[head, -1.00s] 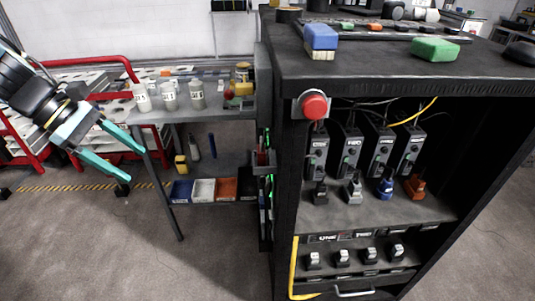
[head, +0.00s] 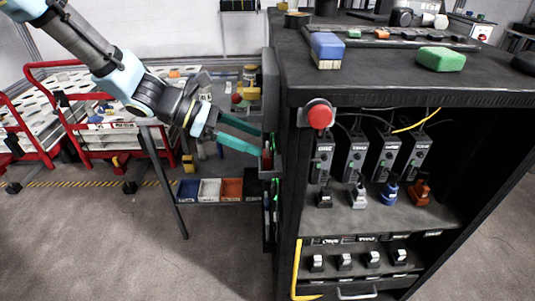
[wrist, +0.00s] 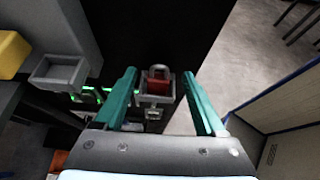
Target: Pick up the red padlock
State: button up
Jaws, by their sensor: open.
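The red padlock (wrist: 158,85) sits in a small grey holder (wrist: 153,99) on the side of the black cabinet, with its grey shackle up. In the head view the padlock (head: 266,158) shows only as a small red patch by the cabinet's left side, partly hidden by the fingers. My gripper (wrist: 163,85) is open, with one teal finger on each side of the padlock in the wrist view. In the head view my gripper (head: 262,144) reaches from the left to the cabinet side. I cannot tell whether the fingers touch the padlock.
An empty grey holder (wrist: 58,73) is left of the padlock in the wrist view, near a yellow block (wrist: 12,53). Green lights (wrist: 92,95) glow beside it. The black cabinet (head: 400,92) stands right, with a red button (head: 320,115). A grey side table with bins (head: 209,189) stands behind.

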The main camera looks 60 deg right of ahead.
jog(key=shift+x, duration=1.1)
grip_shut()
